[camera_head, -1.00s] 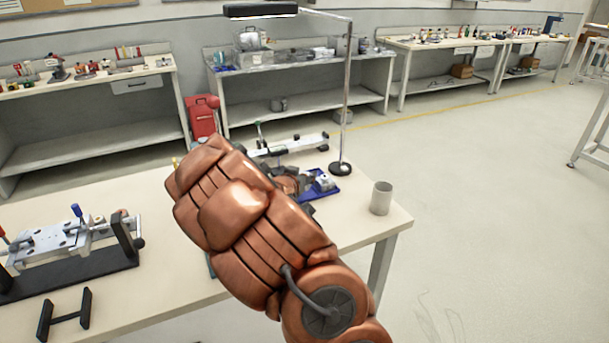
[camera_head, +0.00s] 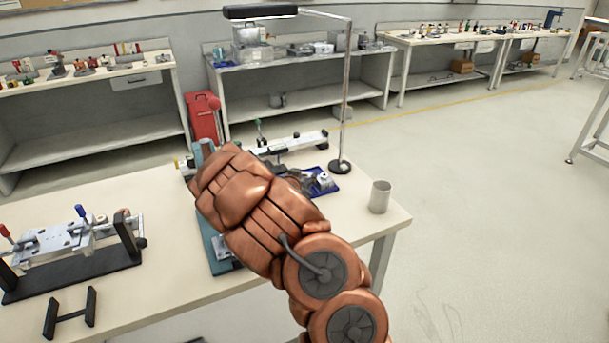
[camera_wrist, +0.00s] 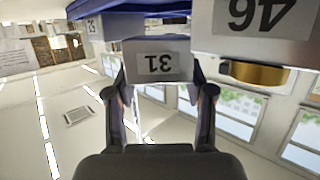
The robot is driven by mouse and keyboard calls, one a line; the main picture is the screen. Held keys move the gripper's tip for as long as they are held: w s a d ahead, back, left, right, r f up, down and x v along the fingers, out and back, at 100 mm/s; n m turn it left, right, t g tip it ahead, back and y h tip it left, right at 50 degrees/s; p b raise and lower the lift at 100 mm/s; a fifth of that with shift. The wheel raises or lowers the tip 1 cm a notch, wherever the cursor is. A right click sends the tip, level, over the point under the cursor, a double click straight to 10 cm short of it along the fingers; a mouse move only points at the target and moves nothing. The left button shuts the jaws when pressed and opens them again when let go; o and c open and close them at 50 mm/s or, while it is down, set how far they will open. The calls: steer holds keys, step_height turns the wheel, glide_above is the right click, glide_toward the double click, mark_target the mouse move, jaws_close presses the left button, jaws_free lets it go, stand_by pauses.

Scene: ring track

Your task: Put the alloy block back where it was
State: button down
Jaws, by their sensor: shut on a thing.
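In the wrist view my gripper (camera_wrist: 157,82) is shut on a grey metal block (camera_wrist: 158,47) with a label that reads 31 upside down. I take this to be the alloy block. Blue edges of the tray (camera_wrist: 82,12) show just above it in that picture. A larger grey block with label 46 (camera_wrist: 245,44) and a brass-coloured part is close on the right. Another labelled block (camera_wrist: 103,28) is at the left. In the head view my copper arm hides the gripper and the held block. The blue tray (camera_head: 330,190) shows partly beyond the arm. I cannot tell whether the held block touches the tray.
On the same table, a grey cup (camera_head: 380,197) stands near the right corner, beside the lamp base (camera_head: 341,167). A teal fixture (camera_head: 217,248) is partly behind my arm. A clamp fixture (camera_head: 70,250) and a black stand (camera_head: 70,312) are at left.

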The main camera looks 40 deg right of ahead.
steer(key=shift+f, duration=0.3)
steer(key=shift+f+b, duration=0.25)
steer(key=shift+b, duration=0.15)
